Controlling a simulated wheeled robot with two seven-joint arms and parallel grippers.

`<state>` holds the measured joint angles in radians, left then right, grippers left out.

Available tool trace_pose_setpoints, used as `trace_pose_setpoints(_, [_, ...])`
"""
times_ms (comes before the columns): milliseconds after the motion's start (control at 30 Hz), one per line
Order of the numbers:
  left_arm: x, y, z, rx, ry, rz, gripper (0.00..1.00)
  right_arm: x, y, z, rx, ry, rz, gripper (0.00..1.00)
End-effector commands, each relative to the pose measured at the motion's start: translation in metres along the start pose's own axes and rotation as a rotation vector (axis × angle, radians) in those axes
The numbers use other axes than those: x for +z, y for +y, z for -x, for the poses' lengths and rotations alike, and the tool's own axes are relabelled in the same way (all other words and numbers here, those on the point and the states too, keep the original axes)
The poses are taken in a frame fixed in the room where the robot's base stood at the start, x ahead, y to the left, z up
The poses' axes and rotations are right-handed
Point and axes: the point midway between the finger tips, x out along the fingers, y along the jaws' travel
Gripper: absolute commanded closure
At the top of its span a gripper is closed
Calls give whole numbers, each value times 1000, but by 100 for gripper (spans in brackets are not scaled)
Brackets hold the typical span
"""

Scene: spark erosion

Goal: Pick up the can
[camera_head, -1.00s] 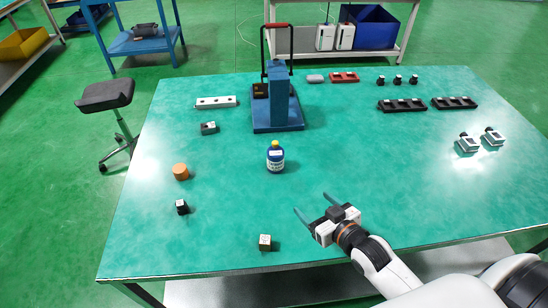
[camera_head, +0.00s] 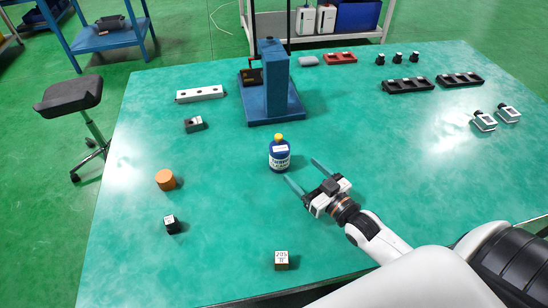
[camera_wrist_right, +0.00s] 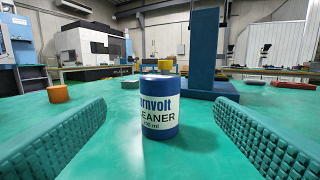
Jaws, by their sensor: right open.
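The can (camera_head: 279,156) is a small blue bottle-like container with a white label and a yellow cap. It stands upright on the green table, left of centre. In the right wrist view the can (camera_wrist_right: 159,108) stands upright ahead, between the two teal ridged fingers and beyond their tips; its label reads "CLEANER". My right gripper (camera_head: 303,171) is open and empty, low over the table, with its fingers pointing at the can from the near right. The fingers do not appear to touch the can. My left gripper is not in view.
A blue press-like stand (camera_head: 276,90) is behind the can. An orange cylinder (camera_head: 166,180), a black block (camera_head: 172,224) and a small cube (camera_head: 281,260) are at the left and front. Black trays (camera_head: 408,85) are at the back right. The table around the can is clear.

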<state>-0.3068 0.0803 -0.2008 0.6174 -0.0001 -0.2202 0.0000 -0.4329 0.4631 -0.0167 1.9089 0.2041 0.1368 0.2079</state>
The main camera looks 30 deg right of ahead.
Motion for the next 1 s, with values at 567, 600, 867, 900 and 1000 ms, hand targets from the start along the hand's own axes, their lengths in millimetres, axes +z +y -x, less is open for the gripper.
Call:
trace_pose_setpoints(567, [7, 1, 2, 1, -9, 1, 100, -4, 0, -70, 0, 0, 1, 23])
trace_pose_setpoints(600, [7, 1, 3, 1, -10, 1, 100, -4, 0, -73, 0, 0, 0, 23])
trace_pose_setpoints(867, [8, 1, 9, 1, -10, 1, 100, -2, 0, -110, -1, -1, 0, 23])
trace_pose_setpoints(900, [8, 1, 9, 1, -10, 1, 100, -2, 0, -115, 0, -1, 0, 23])
trace_pose_setpoints(1000, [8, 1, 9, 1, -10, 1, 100, -3, 0, -120, 0, 1, 0, 23])
